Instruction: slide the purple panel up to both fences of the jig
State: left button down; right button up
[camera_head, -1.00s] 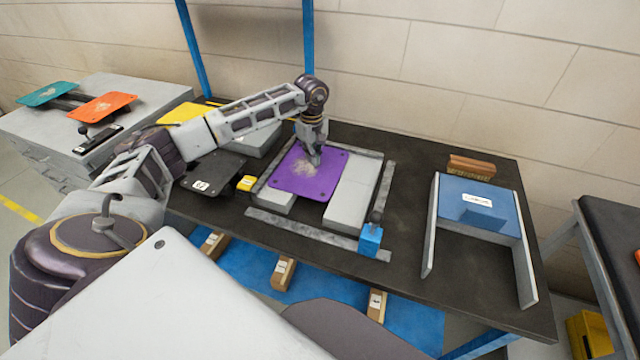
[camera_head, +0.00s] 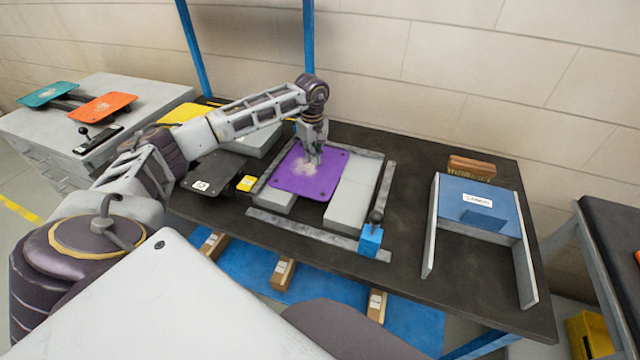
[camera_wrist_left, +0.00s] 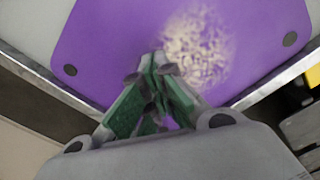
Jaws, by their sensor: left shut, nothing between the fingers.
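The purple panel (camera_head: 312,181) lies flat in the jig (camera_head: 300,229), partly over the grey blocks inside its grey frame bars. It has dark holes near its corners and a pale scuffed patch in the middle. My left gripper (camera_head: 314,160) points down at the panel with its fingers together and nothing between them. In the left wrist view the shut fingertips (camera_wrist_left: 157,68) are over the panel (camera_wrist_left: 120,40), beside the pale patch. I cannot tell for sure whether they touch it. My right gripper is not in view.
A blue clamp with a dark knob (camera_head: 371,238) stands at the jig's front right corner. A blue panel (camera_head: 478,207) between grey rails and a brush (camera_head: 471,167) are to the right. A black plate (camera_head: 214,173) and yellow block (camera_head: 246,183) lie left.

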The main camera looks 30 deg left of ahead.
pick_arm(q)
jog(key=shift+w+r, duration=0.1)
jog(key=shift+r, duration=0.2)
jog(key=shift+r+p, duration=0.75)
jog(key=shift+r, duration=0.55)
jog(key=shift+r+p, duration=0.7)
jog(key=shift+r, duration=0.55)
jog(key=shift+r+p, duration=0.4)
jog(key=shift+p, duration=0.1)
jog(key=shift+r+p, duration=0.4)
jog(key=shift+r, duration=0.35)
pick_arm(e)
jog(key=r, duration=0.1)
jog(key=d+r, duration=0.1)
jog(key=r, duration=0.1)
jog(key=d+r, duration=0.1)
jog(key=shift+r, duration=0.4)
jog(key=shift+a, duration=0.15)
